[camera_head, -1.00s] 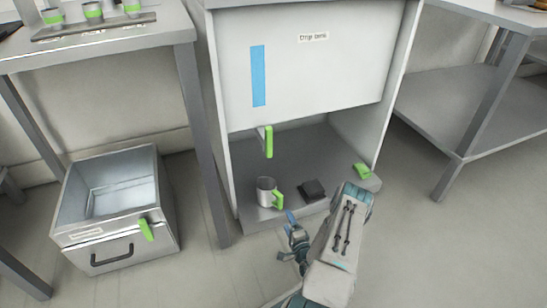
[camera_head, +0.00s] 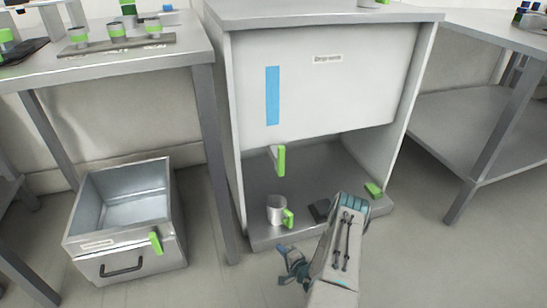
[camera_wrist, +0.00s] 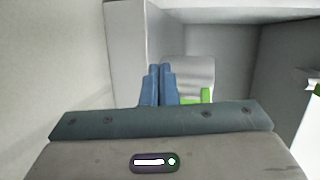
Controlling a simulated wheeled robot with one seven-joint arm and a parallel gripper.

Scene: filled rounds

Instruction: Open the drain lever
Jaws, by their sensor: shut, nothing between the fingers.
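The drain lever (camera_head: 281,160) is a green handle hanging straight down on a pale stub under the front of the white drip tank (camera_head: 345,90), which has a blue strip on its face. A grey metal mug (camera_head: 275,211) with a green handle stands on the shelf below and a little left of the lever. My gripper (camera_head: 285,250) is shut and empty, low in front of the cabinet and below the mug.
A dark block (camera_head: 319,210) and a green piece (camera_head: 373,191) lie on the cabinet shelf (camera_head: 345,170). An open metal bin (camera_head: 165,235) with a green tab stands on the floor at left. Tables flank the cabinet; the left one (camera_head: 120,65) holds several green-banded cups.

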